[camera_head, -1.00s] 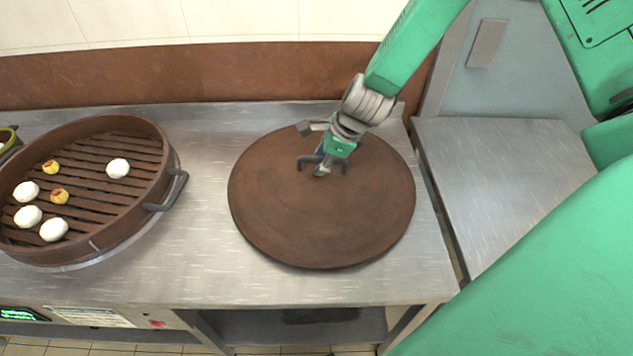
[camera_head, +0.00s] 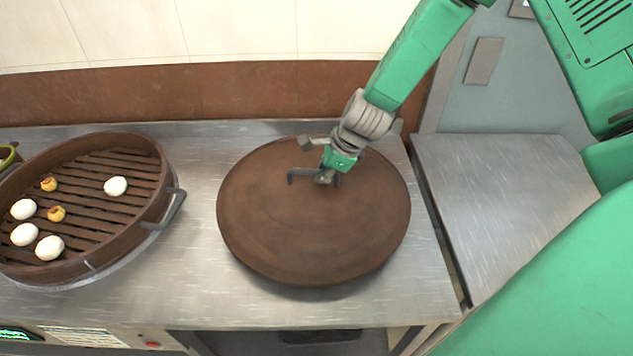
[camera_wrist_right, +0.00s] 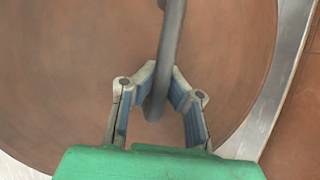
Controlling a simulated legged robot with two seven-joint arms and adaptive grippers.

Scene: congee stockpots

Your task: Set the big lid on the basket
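The big lid (camera_head: 310,235) is a round brown wooden disc over the counter in the middle of the head view. A shadow shows under its front edge, so it seems slightly raised. My right gripper (camera_head: 326,177) is at the lid's dark bar handle (camera_head: 300,174). In the right wrist view its two fingers (camera_wrist_right: 163,90) are closed around the handle (camera_wrist_right: 172,45), one on each side. The basket (camera_head: 150,225) is a round brown steamer at the left, open on top, with slats and a grey side handle. My left gripper is not in view.
White buns (camera_head: 115,186) and small yellow pieces (camera_head: 56,214) lie on the basket's slats. The steel counter (camera_head: 195,260) is bare between basket and lid. A lower steel table (camera_head: 510,200) stands clear at the right. A wall (camera_head: 230,90) rises behind.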

